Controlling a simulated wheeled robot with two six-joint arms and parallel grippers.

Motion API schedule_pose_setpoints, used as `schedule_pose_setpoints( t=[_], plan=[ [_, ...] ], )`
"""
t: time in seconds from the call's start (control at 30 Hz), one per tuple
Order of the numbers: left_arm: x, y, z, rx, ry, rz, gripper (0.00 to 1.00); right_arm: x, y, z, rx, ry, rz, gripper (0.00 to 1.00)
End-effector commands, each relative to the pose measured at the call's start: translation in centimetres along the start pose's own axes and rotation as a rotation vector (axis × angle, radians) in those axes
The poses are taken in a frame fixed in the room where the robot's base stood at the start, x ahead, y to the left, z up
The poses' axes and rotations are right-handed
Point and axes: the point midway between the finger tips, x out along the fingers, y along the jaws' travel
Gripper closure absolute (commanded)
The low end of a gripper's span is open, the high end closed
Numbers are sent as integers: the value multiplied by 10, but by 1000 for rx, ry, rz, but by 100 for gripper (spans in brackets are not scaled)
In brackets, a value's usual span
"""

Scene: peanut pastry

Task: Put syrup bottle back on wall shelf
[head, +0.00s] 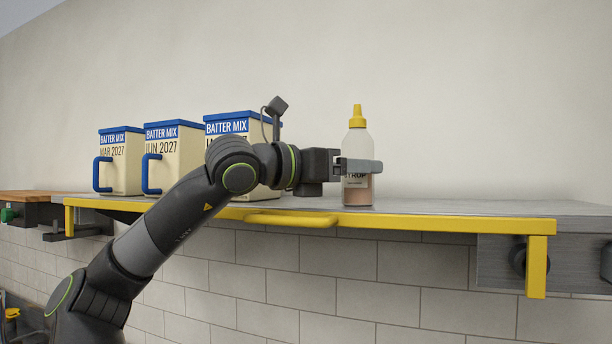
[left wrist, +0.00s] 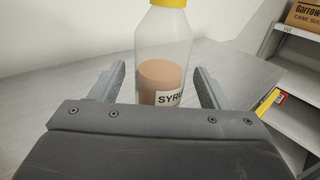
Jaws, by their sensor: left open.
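The syrup bottle (head: 357,135) is clear with a yellow cap and brown syrup in its lower part. It stands upright on the metal wall shelf (head: 470,208), near the yellow front edge. My left gripper (head: 376,166) comes from the left at the height of the bottle's label and partly covers it. In the left wrist view the bottle (left wrist: 163,50) stands between the two fingers of my left gripper (left wrist: 160,85), with a visible gap on each side. The left gripper is open. My right gripper is in neither view.
Several batter mix containers with blue lids, such as the leftmost one (head: 122,160), stand on the shelf left of the bottle. A yellow handle (head: 290,219) juts from the shelf front. The shelf right of the bottle is clear. A rack with a cardboard box (left wrist: 304,14) shows in the left wrist view.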

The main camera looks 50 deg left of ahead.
Motion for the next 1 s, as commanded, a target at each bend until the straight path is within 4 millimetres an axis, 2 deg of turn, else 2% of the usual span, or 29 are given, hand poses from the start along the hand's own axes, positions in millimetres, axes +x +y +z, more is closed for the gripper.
schedule_pose_setpoints(
  t=[0.03,0.1,0.5,0.7,1.0],
  plan=[
    [-7,0,-6,2,-3,4,31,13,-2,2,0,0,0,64],
    [-16,0,-6,2,-4,3,31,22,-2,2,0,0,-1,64],
    [-77,0,-4,1,-6,3,31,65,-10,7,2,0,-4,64],
    [-99,0,-2,1,-3,1,31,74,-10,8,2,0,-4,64],
    [-105,0,0,1,-1,0,31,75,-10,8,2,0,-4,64]
  ],
)
